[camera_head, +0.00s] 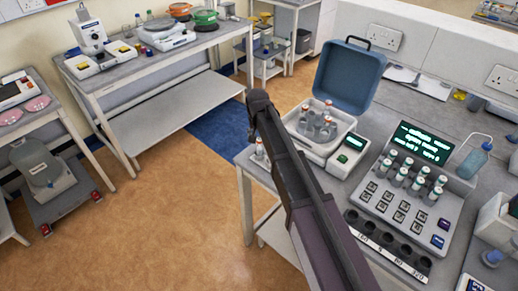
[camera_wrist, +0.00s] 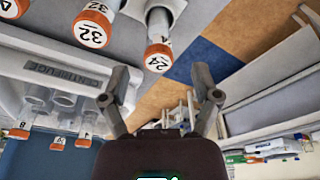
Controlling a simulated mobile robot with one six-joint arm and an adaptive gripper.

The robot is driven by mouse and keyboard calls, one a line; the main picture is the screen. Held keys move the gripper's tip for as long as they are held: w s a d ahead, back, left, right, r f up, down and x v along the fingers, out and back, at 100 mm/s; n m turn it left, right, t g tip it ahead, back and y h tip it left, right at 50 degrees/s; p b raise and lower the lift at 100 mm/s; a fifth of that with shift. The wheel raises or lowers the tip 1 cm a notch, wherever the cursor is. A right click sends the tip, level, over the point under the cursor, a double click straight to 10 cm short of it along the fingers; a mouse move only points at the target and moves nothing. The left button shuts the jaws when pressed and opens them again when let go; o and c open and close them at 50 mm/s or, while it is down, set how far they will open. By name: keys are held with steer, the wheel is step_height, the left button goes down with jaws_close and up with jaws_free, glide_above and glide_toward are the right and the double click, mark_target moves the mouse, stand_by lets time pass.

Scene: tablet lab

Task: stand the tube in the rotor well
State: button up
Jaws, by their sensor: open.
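In the wrist view, which looks upside down, my gripper (camera_wrist: 161,75) is open with nothing between its fingers. Orange-capped tubes marked 32 (camera_wrist: 92,28) and 24 (camera_wrist: 158,56) are at the top, apart from the fingers. In the head view one capped tube (camera_head: 260,148) is at the bench's left edge, beside the centrifuge (camera_head: 309,145). The centrifuge's blue lid (camera_head: 350,77) is open and its rotor (camera_head: 318,128) holds several capped tubes. Which tube the task means, and which well is free, I cannot tell.
A console with a lit display (camera_head: 423,142) and several capped tubes stands right of the centrifuge, with a row of dark holes (camera_head: 388,238) in front. A wash bottle (camera_head: 473,160) stands further right. Floor (camera_head: 165,215) is open left of the bench.

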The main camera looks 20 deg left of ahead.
mark_target(259, 139)
steer(key=shift+w+f+b, duration=0.2)
steer(key=shift+f+b, duration=0.6)
steer(key=shift+f, duration=0.05)
steer(key=shift+w+f+b, duration=0.2)
steer(key=shift+f+b, duration=0.65)
steer(key=shift+w+f+b, duration=0.2)
steer(key=shift+f+b, duration=0.6)
steer(key=shift+f, duration=0.05)
jaws_close()
